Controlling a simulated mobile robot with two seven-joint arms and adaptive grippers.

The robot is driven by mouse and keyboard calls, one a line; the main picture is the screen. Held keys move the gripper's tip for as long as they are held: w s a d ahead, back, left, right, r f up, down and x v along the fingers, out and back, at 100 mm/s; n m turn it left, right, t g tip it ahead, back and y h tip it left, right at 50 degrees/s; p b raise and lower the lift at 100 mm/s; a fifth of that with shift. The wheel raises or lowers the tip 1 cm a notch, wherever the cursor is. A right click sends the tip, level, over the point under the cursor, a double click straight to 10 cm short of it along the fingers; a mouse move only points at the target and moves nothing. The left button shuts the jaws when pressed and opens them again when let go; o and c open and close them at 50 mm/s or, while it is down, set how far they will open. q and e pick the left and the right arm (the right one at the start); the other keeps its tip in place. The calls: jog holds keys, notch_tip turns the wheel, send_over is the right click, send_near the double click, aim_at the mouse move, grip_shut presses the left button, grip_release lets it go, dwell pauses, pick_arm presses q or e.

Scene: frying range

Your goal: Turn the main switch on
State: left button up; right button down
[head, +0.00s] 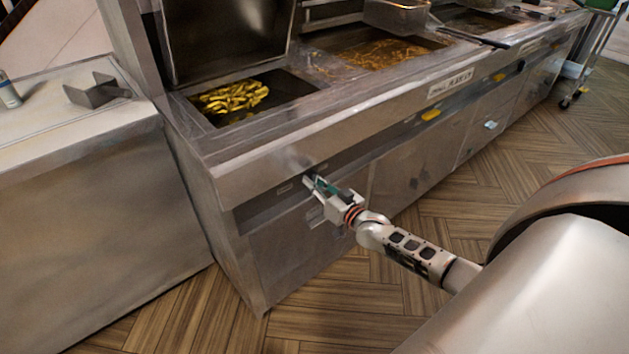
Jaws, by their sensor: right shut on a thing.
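My right gripper (316,184) is at the front panel of the steel frying range (250,159), just below its front ledge near the left end. Its fingers are closed on a small part of the panel, which looks like the main switch; the fingers hide most of it, so its position cannot be read. A teal part shows at the fingers. My left gripper is not in view.
A yellow handle (430,114) sits farther along the front. A steel counter (80,130) stands at left. The wooden floor (470,215) in front is clear.

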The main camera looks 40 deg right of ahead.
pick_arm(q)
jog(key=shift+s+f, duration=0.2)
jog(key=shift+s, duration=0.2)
pick_arm(e)
jog(key=shift+n, duration=1)
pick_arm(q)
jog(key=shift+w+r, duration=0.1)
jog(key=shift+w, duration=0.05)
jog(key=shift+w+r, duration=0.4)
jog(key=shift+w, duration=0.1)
pick_arm(e)
jog(key=c, duration=2)
grip_release()
jog(key=shift+o, duration=0.2)
jog(key=shift+s, duration=0.1)
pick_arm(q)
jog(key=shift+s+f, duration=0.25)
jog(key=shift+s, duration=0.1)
pick_arm(e)
jog(key=s, duration=1.1)
jog(key=shift+s+d, duration=0.4)
jog(key=shift+d, duration=0.05)
